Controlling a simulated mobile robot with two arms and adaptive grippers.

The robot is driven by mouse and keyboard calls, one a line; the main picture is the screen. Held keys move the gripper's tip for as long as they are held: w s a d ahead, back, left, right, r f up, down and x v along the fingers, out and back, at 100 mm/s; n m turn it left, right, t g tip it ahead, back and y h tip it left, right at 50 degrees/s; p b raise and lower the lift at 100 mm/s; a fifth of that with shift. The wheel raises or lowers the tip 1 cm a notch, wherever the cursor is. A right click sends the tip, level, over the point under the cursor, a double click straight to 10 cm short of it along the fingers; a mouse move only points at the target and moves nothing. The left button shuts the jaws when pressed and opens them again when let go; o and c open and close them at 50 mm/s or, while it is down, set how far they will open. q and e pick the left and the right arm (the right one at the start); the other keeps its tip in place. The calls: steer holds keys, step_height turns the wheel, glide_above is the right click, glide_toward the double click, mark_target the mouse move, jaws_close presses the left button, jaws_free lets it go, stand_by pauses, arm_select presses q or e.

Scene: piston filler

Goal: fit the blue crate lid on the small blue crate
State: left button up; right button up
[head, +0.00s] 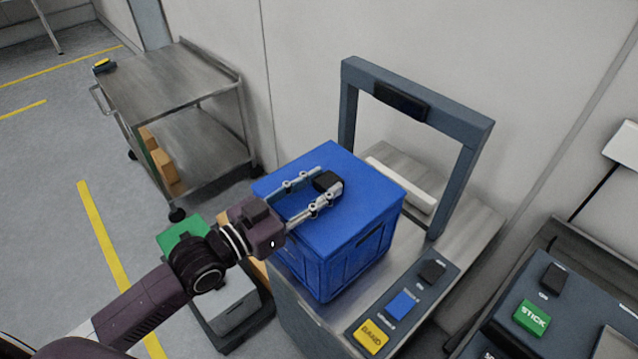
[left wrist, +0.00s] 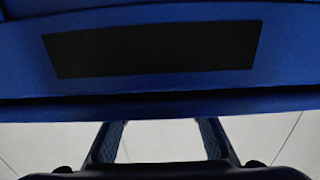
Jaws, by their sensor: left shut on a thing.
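The small blue crate (head: 355,258) stands on the metal top of the machine in the head view. The blue crate lid (head: 358,212) lies flat over the crate's top, its edges roughly in line with the walls; I cannot tell whether a thin gap remains. A black block (head: 326,181) sits on the lid. My left gripper (head: 328,190) reaches over the lid from the left, its fingers closed on the black block. In the left wrist view a blue surface with a dark rectangle (left wrist: 155,48) fills the top, above the finger pads. My right gripper is not in view.
A grey arch (head: 460,170) stands behind the crate. A panel with a yellow button (head: 371,338) and a blue button (head: 402,305) lies in front. A metal cart (head: 165,88) stands at back left. A second panel with a green button (head: 532,317) is at right.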

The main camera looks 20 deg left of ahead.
arm_select(q)
steer(key=o, duration=1.8)
step_height(320, 180, up, 7)
steer(key=p, duration=0.7)
steer(key=shift+r, duration=0.1)
